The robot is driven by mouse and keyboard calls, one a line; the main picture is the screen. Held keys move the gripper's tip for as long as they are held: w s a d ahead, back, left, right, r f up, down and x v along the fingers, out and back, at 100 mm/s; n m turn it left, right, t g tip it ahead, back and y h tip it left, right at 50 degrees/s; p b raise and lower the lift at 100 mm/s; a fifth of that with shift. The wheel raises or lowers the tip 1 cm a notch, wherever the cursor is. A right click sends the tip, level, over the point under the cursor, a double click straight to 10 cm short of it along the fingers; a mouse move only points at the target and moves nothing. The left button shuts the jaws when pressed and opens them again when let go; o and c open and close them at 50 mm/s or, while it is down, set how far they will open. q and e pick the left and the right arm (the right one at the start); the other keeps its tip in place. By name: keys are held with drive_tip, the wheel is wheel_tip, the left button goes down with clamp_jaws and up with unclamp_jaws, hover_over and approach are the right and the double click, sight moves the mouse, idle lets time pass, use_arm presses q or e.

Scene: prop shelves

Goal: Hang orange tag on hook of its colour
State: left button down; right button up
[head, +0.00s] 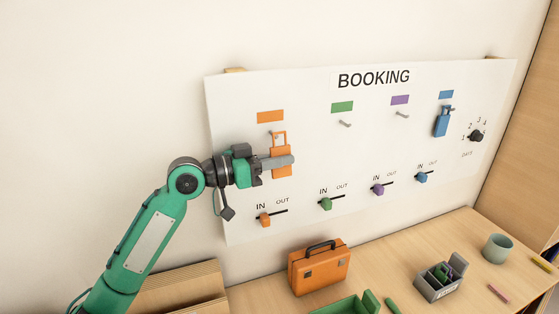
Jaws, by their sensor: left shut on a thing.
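The orange tag (281,163) is upright in front of the white board, just below the orange label (270,116). My left gripper (280,162) is shut on the orange tag's body. The tag's open loop (279,138) is at the top, close to the hook (273,134) under the orange label. I cannot tell whether the loop is around the hook or in front of it. The green-label hook (345,123) and the purple-label hook (402,114) are bare. A blue tag (441,121) hangs under the blue label (446,94). My right gripper is not in view.
The board (310,88) has a row of IN/OUT sliders below, with the orange slider (264,219) under my gripper. A dial (476,136) is at the right. An orange case (319,267), a grey box (440,287) and a cup (498,248) stand on the shelf below.

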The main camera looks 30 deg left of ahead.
use_arm(q)
drive_tip(key=shift+s, duration=0.1)
drive_tip(key=shift+s+d+p, duration=1.05)
drive_tip(key=shift+s+d, duration=0.7)
drive_tip(key=shift+d, duration=0.25)
drive_tip(key=shift+s+d, duration=0.55)
drive_tip(key=shift+d, duration=0.05)
drive_tip(key=s+f+n+t+y+b, duration=0.2)
drive_tip(key=f+y, duration=0.4)
drive_tip(key=f, duration=0.9)
drive_tip(key=s+f+n+t+y+b, duration=0.2)
drive_tip(key=s+f+n+y, duration=0.3)
drive_tip(key=f, duration=1.1)
drive_tip(key=shift+s+d+n+t+y+b, duration=0.15)
drive_tip(key=shift+d+n+t+y+b, duration=0.25)
drive_tip(key=shift+n+b, duration=0.4)
